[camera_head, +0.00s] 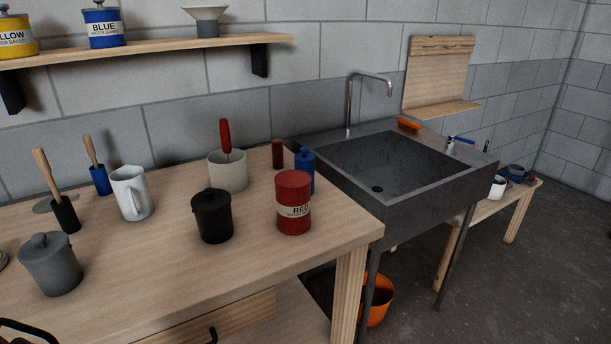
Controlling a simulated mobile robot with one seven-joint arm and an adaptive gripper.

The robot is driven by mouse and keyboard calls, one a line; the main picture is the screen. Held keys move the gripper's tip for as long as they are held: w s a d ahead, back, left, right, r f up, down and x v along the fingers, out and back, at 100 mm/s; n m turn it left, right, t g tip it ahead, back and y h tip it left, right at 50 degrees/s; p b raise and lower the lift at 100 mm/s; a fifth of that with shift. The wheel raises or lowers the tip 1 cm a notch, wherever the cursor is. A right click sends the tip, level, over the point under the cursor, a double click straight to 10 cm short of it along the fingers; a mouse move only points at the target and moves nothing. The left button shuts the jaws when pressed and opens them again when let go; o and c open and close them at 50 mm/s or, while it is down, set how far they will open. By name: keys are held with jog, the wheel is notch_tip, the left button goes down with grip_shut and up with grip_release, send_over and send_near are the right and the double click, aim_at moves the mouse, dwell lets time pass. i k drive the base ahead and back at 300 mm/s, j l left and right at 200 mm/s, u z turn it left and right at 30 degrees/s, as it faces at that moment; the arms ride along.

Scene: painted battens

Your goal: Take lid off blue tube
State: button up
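A small blue tube-like container (306,159) stands upright on the wooden table, near its back right edge by the sink. It has a narrower blue top, which appears to be on it. The red can in front hides its lower part. A blue cylindrical holder (100,181) with a wooden handle sticking out stands at the back left; it shows no lid. I cannot make out my gripper in this view. A black curved shape (24,328) shows at the bottom left corner, and I cannot tell what it is.
The red can (294,213) stands directly before the blue container. A dark red cylinder (278,153) and a pale pot (228,174) stand left of it. A black lidded pot (211,220), white jug (132,195) and grey lidded pot (50,268) are farther left. The table's front middle is clear.

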aim_at(304, 162)
jog(key=l+u, duration=0.5)
jog(key=l, duration=0.8)
jog(key=k, duration=0.05)
